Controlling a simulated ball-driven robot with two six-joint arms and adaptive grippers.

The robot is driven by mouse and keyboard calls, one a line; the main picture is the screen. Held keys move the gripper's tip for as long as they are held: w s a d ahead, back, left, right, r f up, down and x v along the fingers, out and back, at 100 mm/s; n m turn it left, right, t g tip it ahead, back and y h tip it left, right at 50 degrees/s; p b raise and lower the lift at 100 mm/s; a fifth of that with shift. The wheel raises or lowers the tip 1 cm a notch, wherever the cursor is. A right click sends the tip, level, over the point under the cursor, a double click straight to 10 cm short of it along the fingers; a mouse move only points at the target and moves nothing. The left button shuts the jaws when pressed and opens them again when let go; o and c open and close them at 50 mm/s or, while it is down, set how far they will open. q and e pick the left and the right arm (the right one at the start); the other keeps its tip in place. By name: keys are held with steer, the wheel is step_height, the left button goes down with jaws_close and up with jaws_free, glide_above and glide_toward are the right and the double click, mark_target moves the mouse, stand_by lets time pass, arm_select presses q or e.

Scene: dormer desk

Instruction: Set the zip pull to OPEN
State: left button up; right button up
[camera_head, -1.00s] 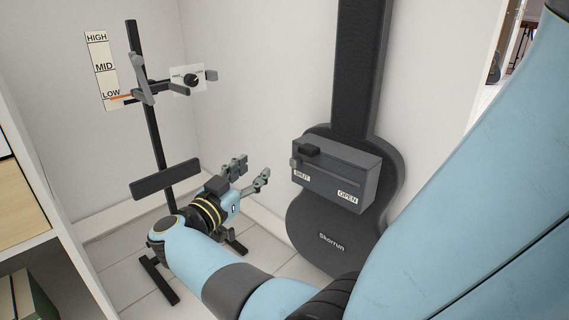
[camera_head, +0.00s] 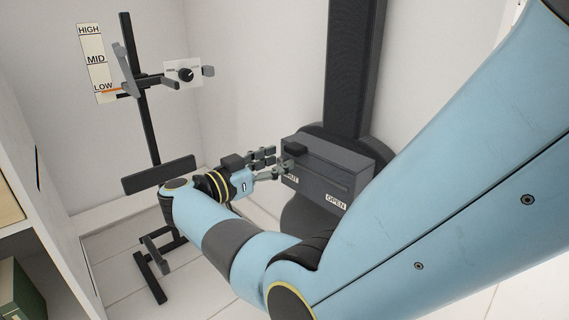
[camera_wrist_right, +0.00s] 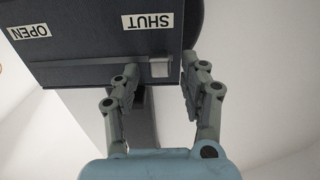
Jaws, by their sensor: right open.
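The zip pull (camera_head: 295,149) is a dark block with a small grey tab, on the front pocket (camera_head: 325,172) of a dark guitar case. It sits at the SHUT end of the slot, away from the OPEN label (camera_head: 336,201). The grey tab also shows in the right wrist view (camera_wrist_right: 160,68). My right gripper (camera_head: 276,161) is open at the pocket's left end. In the right wrist view the fingers of my right gripper (camera_wrist_right: 163,82) stand on either side of the tab, apparently not closed on it. The SHUT label is partly hidden in the head view. My left gripper is not in view.
A black stand (camera_head: 146,120) with a HIGH/MID/LOW scale (camera_head: 96,62) and a knob panel (camera_head: 184,74) stands at the left. A shelf unit (camera_head: 60,235) is at the far left. White walls close in behind the case.

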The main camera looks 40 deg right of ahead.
jaws_close()
stand_by(0.3)
steer(key=shift+d, duration=0.1)
